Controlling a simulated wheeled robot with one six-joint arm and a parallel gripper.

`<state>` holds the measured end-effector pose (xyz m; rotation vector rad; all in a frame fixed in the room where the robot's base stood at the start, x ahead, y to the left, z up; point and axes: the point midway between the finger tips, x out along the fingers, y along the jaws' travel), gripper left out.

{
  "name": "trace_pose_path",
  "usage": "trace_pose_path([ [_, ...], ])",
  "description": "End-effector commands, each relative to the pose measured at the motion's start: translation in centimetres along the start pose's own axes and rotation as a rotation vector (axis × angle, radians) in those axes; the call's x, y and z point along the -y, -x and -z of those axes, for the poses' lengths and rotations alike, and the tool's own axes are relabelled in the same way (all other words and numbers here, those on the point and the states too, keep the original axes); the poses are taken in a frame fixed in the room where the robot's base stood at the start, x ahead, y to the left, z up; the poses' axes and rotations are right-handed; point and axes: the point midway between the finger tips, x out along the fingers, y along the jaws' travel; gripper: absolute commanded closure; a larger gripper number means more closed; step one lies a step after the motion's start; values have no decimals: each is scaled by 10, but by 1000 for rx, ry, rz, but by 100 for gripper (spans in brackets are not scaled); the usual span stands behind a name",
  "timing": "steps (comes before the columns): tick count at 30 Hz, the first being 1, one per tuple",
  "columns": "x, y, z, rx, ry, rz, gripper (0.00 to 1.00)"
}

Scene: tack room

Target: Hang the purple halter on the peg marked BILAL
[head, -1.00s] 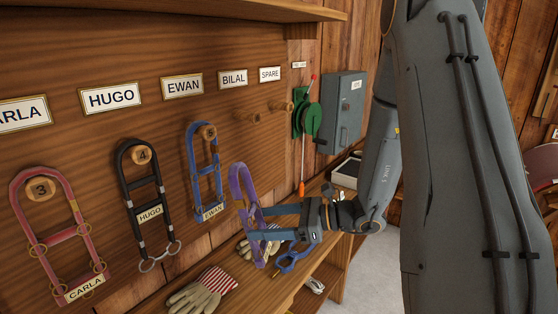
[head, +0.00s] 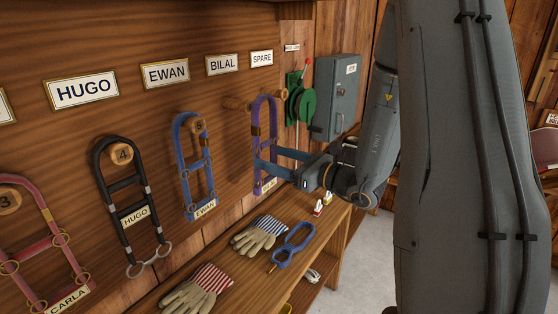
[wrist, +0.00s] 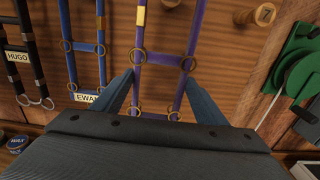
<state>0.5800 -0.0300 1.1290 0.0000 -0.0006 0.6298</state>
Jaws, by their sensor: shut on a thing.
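The purple halter (head: 257,130) hangs upright from my gripper (head: 264,160), in front of the board. My gripper is shut on its side straps. In the wrist view the purple halter (wrist: 139,60) lies between my two fingers (wrist: 158,88). The BILAL label (head: 222,64) is on the board, with a wooden peg (head: 236,103) below it. In the head view the halter's top loop appears to the right of this peg; the gap to the board is hard to judge. In the wrist view a brown knob shows at the top edge between the purple straps.
The blue EWAN halter (head: 181,150) hangs close on the left, then the black HUGO halter (head: 127,208). Peg 7 (wrist: 262,14) is bare on the right. A green reel (head: 300,108) and grey box (head: 337,95) are further right. Gloves (head: 259,234) lie on the shelf below.

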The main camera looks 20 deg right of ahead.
Motion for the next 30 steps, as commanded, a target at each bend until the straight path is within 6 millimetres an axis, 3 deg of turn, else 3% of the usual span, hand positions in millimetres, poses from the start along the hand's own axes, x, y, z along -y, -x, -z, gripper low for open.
trace_pose_path([
  [30, 0, -55, 5, 0, 1, 0, 66],
])
